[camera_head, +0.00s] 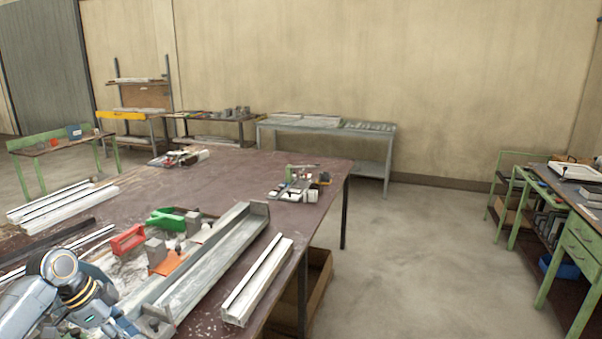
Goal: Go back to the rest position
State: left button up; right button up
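Part of my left arm shows at the bottom left, a blue-grey link and joint over the near left edge of the workbench (225,167). Its fingers do not show. My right arm and gripper are out of the picture. A long grey metal channel (200,273) lies along the bench, with a block at its near end. A shorter light profile (257,283) lies beside it near the bench's right edge.
A red bin (128,240), a green bin (167,220) and small grey blocks sit left of the channel. More light profiles (65,208) lie at the left. Clamp tools (298,184) stand at the far right corner. Open floor (410,260) lies right of the bench, before green worktables.

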pick_arm(q)
jog(key=s+d+f+n+y, duration=0.2)
jog(key=s+d+f, duration=1.2)
jog(key=d+f, duration=0.15)
jog(key=s+d+r+n+t+y, duration=0.1)
jog(key=s+r+n+t+y, duration=0.1)
jog(key=s+n, duration=1.05)
jog(key=s+f+m+g+b, duration=0.1)
jog(key=s+f+m+b, duration=0.15)
jog(key=f, duration=1.35)
jog(key=s+f+m+g+b, duration=0.1)
jog(key=s+f, duration=0.2)
jog(key=f, duration=1.2)
jog(key=s+a+f+g+b, duration=0.1)
jog(key=s+a+f+b, duration=0.1)
jog(key=s+f, duration=1.4)
jog(key=shift+s+a+f+m, duration=0.25)
jog(key=shift+a+f+m, duration=0.05)
jog(key=shift+a+f, duration=0.15)
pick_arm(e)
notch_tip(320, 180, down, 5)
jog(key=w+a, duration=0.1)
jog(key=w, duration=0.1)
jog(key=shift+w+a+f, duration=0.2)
